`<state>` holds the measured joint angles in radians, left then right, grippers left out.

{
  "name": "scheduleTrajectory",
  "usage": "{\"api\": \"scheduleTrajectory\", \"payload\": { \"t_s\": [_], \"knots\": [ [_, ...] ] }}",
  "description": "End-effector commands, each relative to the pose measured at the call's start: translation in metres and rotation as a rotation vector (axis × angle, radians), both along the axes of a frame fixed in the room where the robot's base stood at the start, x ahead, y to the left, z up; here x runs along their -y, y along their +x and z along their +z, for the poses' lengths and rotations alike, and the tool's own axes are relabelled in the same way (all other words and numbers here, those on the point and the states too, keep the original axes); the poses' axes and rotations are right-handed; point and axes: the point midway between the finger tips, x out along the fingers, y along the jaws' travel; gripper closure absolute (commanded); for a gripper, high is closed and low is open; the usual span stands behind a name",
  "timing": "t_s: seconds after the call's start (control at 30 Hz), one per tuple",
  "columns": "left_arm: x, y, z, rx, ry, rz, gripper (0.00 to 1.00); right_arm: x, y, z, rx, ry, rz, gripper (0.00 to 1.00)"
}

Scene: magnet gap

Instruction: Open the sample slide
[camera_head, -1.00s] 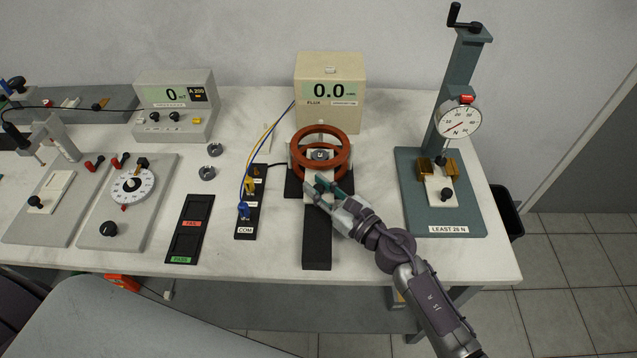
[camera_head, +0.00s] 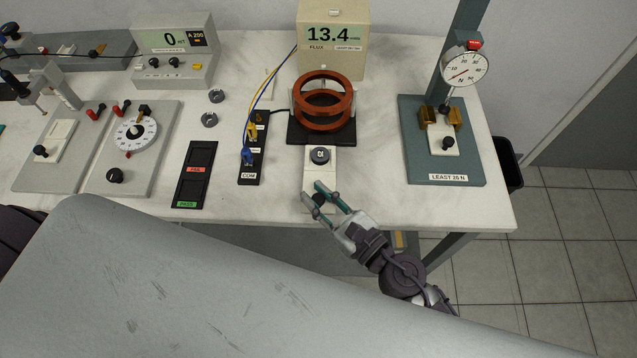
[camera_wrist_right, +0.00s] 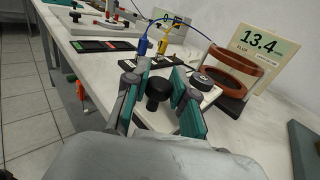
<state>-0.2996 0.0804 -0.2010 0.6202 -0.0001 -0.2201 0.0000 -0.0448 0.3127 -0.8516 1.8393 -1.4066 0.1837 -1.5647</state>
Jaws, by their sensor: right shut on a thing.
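The white sample slide (camera_head: 321,178) extends out of the front of the copper-coloured coil pair (camera_head: 325,101) towards the table's front edge. A dark grey ring sample (camera_head: 320,155) sits on it, in front of the coils; the sample also shows in the right wrist view (camera_wrist_right: 202,82). My right gripper (camera_head: 319,192) is shut on the slide's black knob, with one finger on each side. The knob (camera_wrist_right: 158,89) shows between the fingers in the right wrist view. My left gripper is not in view.
The flux meter (camera_head: 333,38) behind the coils reads 13.4. A terminal block (camera_head: 253,150) with blue and yellow leads and a fail/pass tray (camera_head: 195,172) stand left. A force gauge stand (camera_head: 440,165) is at right, with bare table between.

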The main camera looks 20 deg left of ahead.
Motion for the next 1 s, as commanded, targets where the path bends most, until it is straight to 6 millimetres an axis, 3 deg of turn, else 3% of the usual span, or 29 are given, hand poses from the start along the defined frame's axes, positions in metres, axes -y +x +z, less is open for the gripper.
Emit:
{"api": "scheduleTrajectory", "payload": {
  "t_s": [0.33, 0.37, 0.5, 1.0],
  "knots": [
    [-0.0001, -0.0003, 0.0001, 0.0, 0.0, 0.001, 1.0, 0.0005, -0.0002, 0.0007, 0.002, 0.0, -0.001, 1.0],
    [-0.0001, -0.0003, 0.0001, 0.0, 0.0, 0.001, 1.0, 0.0005, -0.0002, 0.0008, 0.002, 0.0, -0.001, 0.72],
    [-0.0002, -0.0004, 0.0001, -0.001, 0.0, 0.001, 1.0, 0.0003, -0.0002, 0.0006, 0.002, 0.0, -0.001, 0.49],
    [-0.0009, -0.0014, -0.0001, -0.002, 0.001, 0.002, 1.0, 0.0047, -0.0031, -0.0004, -0.001, 0.0, 0.0, 0.49]
  ]
}}
